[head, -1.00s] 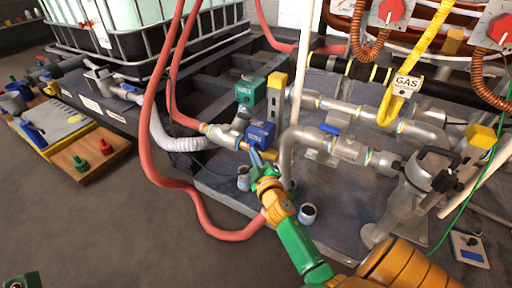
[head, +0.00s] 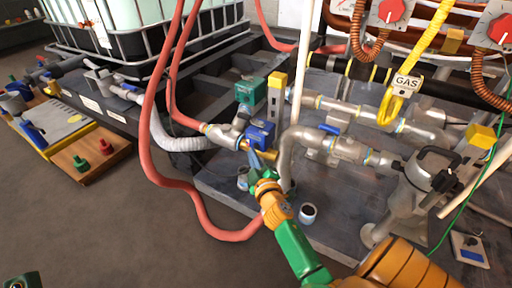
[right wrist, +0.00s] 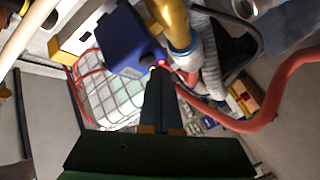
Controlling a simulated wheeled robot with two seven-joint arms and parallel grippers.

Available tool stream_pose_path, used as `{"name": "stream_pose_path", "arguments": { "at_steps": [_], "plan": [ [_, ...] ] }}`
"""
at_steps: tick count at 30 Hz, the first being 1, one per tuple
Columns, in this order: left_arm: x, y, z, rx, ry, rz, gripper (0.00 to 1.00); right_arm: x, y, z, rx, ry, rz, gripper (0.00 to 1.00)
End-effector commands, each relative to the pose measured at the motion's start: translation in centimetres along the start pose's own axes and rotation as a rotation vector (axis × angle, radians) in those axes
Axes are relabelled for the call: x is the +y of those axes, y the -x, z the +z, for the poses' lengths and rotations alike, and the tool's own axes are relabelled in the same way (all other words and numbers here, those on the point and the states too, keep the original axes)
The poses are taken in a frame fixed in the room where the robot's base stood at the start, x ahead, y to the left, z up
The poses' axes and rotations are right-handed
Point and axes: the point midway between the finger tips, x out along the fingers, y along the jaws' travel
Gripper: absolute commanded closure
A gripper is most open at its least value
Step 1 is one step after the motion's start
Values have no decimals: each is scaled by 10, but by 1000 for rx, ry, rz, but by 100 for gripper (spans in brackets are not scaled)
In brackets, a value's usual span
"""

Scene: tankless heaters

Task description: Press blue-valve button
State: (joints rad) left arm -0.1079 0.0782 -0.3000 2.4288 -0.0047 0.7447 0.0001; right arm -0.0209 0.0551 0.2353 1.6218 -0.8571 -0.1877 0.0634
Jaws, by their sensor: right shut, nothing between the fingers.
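The blue valve box (head: 261,134) sits on the pipework near the middle of the head view, below a teal valve box (head: 250,90). In the right wrist view the blue valve box (right wrist: 128,42) is close, just beyond my fingertips, with small red and green lights at its lower right edge. My right gripper (head: 255,158) is shut and empty, its fingers pointing up at the box's lower side. In the right wrist view its fingertips (right wrist: 160,78) are just below the lights; I cannot tell whether they touch.
A red hose (head: 152,120) loops left of the box. A white pole (head: 301,65) and grey pipes (head: 345,148) stand close on the right. A small open cup (head: 308,214) is beside my right arm.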

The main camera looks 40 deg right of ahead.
Motion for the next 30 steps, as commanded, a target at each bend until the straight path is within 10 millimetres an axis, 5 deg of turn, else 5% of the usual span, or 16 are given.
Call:
{"name": "stream_pose_path", "arguments": {
  "at_steps": [15, 30],
  "plan": [
    [0, 7, 1, 0, 0, 0, 50, -30, 40, -29, 1, -2, -1, 100],
    [-1, 3, 11, -49, -4, 0, 50, -28, 44, -31, -15, -10, -9, 100]
  ]
}}
